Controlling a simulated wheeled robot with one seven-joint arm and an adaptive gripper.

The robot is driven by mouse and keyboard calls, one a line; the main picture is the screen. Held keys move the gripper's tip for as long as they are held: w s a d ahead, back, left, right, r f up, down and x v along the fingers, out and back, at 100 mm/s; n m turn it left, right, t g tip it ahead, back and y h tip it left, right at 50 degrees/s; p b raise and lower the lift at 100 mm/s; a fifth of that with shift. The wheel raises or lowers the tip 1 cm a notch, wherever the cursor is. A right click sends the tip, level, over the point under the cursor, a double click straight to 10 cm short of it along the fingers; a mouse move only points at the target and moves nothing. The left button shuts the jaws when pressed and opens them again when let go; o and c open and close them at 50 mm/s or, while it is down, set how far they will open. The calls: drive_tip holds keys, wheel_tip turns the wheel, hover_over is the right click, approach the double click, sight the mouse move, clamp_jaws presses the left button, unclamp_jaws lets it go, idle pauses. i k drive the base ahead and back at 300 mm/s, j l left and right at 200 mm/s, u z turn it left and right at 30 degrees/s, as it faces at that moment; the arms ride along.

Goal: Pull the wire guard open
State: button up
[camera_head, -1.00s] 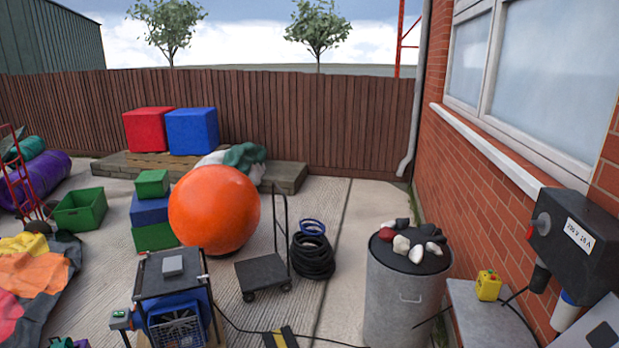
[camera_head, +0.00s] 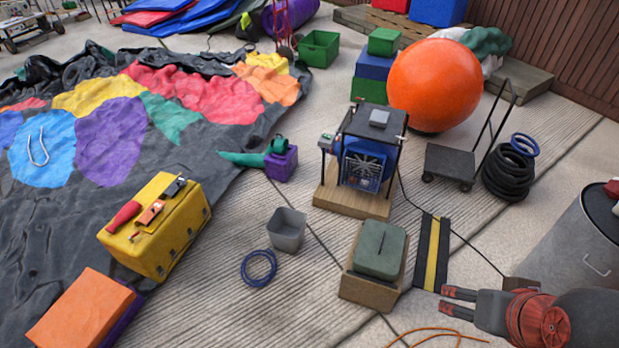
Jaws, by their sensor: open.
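The blower (camera_head: 372,140) is a blue box in a black frame on a wooden base, right of the picture's middle. A pale wire guard (camera_head: 363,171) covers the opening low on its front face. The guard looks flat against the blower, but it is too small to make out a hinge or latch. My gripper (camera_head: 445,300) is at the lower right, its two dark fingers apart and pointing left, with nothing between them. It is well away from the guard, nearer the camera and to the right.
A green-topped box (camera_head: 378,252) stands in front of the blower. A black-and-yellow cable ramp (camera_head: 432,250) lies between blower and gripper. A grey bucket (camera_head: 287,231) and blue ring (camera_head: 259,268) are left. A cart (camera_head: 449,163), orange ball (camera_head: 434,84) and metal drum (camera_head: 575,250) stand around.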

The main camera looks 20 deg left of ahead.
sight(360, 178)
drive_tip(key=u, duration=0.35)
drive_tip(key=i+j, duration=0.1)
drive_tip(key=j, duration=0.35)
drive_tip(key=i+j, duration=0.1)
drive_tip(key=j, duration=0.35)
drive_tip(key=i+j, duration=1.45)
drive_tip(key=i, duration=0.8)
